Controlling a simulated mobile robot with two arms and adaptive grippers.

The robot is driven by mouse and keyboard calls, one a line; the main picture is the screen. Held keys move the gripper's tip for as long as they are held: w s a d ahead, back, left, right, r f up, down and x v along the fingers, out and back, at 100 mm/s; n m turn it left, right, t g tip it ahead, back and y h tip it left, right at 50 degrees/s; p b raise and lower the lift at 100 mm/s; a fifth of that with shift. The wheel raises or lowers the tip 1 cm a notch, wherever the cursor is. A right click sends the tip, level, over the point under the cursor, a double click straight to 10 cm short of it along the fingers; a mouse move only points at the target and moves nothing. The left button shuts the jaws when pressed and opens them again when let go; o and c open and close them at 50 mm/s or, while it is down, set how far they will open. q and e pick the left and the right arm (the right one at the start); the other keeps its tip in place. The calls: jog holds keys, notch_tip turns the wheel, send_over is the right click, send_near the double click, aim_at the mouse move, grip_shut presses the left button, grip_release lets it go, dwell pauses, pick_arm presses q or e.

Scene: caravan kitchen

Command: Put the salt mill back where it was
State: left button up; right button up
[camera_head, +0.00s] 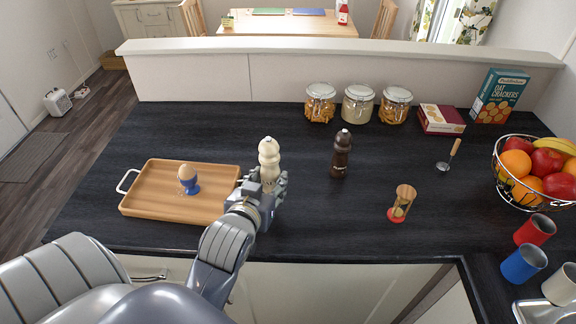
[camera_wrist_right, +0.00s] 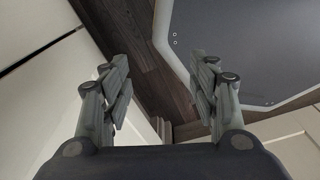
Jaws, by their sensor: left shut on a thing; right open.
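The salt mill (camera_head: 269,152) is cream-coloured and stands upright at the right end of the wooden tray in the head view. My left gripper (camera_head: 268,184) is shut around its lower body, which hides its base. I cannot tell whether the base touches the counter. A dark pepper mill (camera_head: 341,155) stands upright on the counter to the right of it, apart. My right gripper (camera_wrist_right: 161,88) shows in the right wrist view, open and empty, above the floor beside the cabinets.
A wooden tray (camera_head: 150,204) with an egg in a blue cup (camera_head: 190,185) lies left of my left gripper. The counter between the pepper mill and the jars is clear.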

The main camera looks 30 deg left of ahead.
pick_arm(q)
jog(key=shift+s+a+f, duration=0.4)
jog(key=shift+s+f, duration=0.05)
jog(key=shift+w+a+f, duration=0.1)
jog(key=shift+a+f, duration=0.05)
jog(key=w, duration=0.2)
jog(key=w+a+p, duration=0.1)
jog(key=w, duration=0.2)
jog(key=w+p, duration=0.1)
jog(key=w, duration=0.1)
jog(key=shift+w+a+f, duration=0.2)
jog(key=shift+a, duration=0.2)
jog(key=p, duration=0.1)
send_over(286, 168)
jog(key=shift+s+d+f, duration=0.1)
jog(key=shift+s+f, duration=0.1)
jog(key=shift+f, duration=0.3)
jog(key=shift+w+f, duration=0.15)
jog(key=shift+w, duration=0.05)
notch_tip(286, 168, down, 3)
jog(key=shift+r+p, duration=0.1)
jog(key=shift+p, duration=0.45)
jog(key=shift+f, duration=0.3)
pick_arm(e)
jog(key=r, duration=0.2)
jog(key=w+r, duration=0.1)
jog(key=shift+r, duration=0.4)
